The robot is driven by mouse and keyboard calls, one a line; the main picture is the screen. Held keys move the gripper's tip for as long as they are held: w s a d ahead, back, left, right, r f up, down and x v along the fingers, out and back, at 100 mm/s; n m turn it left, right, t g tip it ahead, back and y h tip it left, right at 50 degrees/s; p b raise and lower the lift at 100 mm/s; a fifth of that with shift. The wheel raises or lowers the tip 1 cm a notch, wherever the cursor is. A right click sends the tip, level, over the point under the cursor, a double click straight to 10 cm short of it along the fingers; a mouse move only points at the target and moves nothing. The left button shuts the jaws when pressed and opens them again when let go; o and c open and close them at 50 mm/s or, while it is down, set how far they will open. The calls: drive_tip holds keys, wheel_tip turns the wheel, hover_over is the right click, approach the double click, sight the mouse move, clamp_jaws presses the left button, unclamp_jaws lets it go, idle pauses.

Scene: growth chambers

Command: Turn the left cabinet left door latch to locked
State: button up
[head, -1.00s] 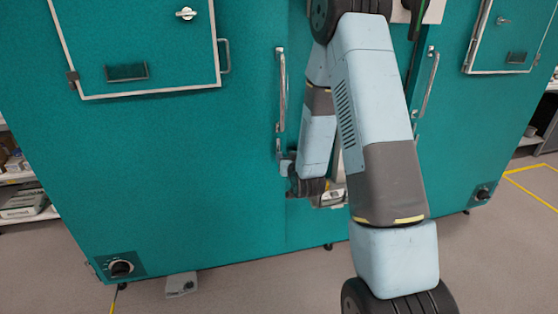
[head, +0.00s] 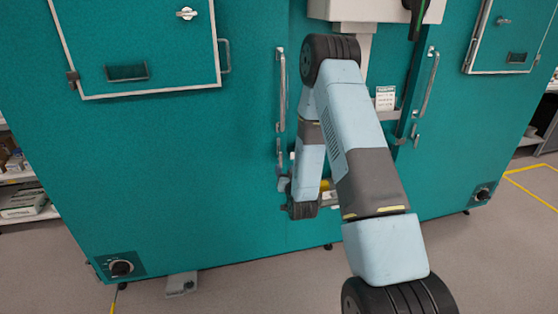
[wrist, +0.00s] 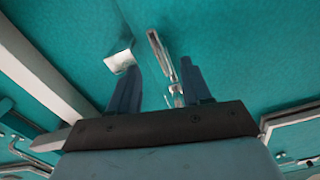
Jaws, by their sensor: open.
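The left cabinet (head: 180,190) is teal. A tall metal handle (head: 281,90) stands on its face, and a small metal latch (head: 278,148) sits just below it. In the wrist view the latch (wrist: 158,48) is a slim lever that lies between the two fingers and reaches past their tips; contact is not visible. My gripper (wrist: 160,64) is open and empty. In the head view my gripper (head: 284,184) is small and partly hidden by my wrist, just below the latch.
A white label (wrist: 120,60) is close to the left finger. Open floor lies in front.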

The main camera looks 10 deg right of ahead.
sight(281, 161)
drive_tip(key=w, duration=0.9)
drive_tip(key=shift+c, duration=0.4)
clamp_jaws()
